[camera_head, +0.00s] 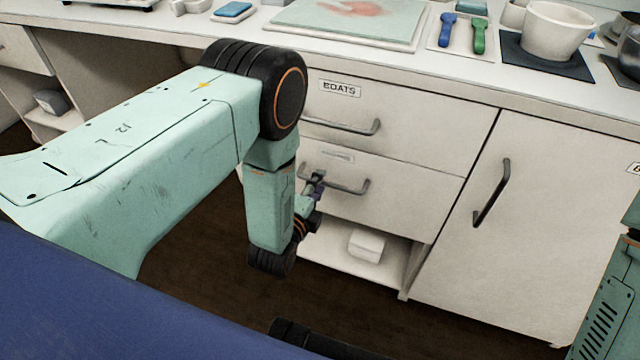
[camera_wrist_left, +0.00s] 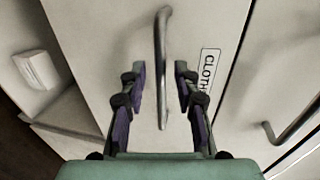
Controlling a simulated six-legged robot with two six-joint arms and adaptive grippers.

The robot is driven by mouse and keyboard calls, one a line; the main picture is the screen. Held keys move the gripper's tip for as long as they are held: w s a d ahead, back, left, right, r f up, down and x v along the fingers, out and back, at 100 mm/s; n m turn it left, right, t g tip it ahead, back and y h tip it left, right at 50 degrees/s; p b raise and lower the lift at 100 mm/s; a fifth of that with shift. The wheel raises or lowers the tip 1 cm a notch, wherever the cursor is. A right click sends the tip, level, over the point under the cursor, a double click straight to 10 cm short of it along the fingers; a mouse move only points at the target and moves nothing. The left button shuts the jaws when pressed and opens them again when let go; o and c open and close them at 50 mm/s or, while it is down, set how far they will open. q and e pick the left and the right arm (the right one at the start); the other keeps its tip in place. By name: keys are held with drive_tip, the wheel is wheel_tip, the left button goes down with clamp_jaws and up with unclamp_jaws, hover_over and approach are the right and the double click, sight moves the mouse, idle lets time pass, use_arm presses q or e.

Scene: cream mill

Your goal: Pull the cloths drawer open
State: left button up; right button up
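The cloths drawer (camera_head: 412,200) is the lower of two stacked drawers under the counter, and its front looks shut. Its label (camera_wrist_left: 207,72) reads "CLOTH" in the left wrist view, with the end hidden by a finger. Its dark bar handle (camera_head: 345,187) shows partly behind my left gripper (camera_head: 316,187). In the left wrist view the left gripper (camera_wrist_left: 157,78) is open, its two fingers apart on either side of the handle (camera_wrist_left: 162,45). Gaps show between the handle and both fingers. My right gripper is out of view.
The upper drawer (camera_head: 430,128) has its own handle (camera_head: 345,127) just above. A cupboard door (camera_head: 545,220) stands to the right. Below is an open shelf with a white block (camera_head: 367,245). The counter above holds a board (camera_head: 350,45) and a white bowl (camera_head: 556,32).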

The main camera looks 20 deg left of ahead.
use_arm(q)
drive_tip(key=shift+x, duration=1.05)
drive_tip(key=shift+s, duration=0.1)
drive_tip(key=shift+r, duration=0.1)
drive_tip(key=shift+c, duration=0.9)
clamp_jaws()
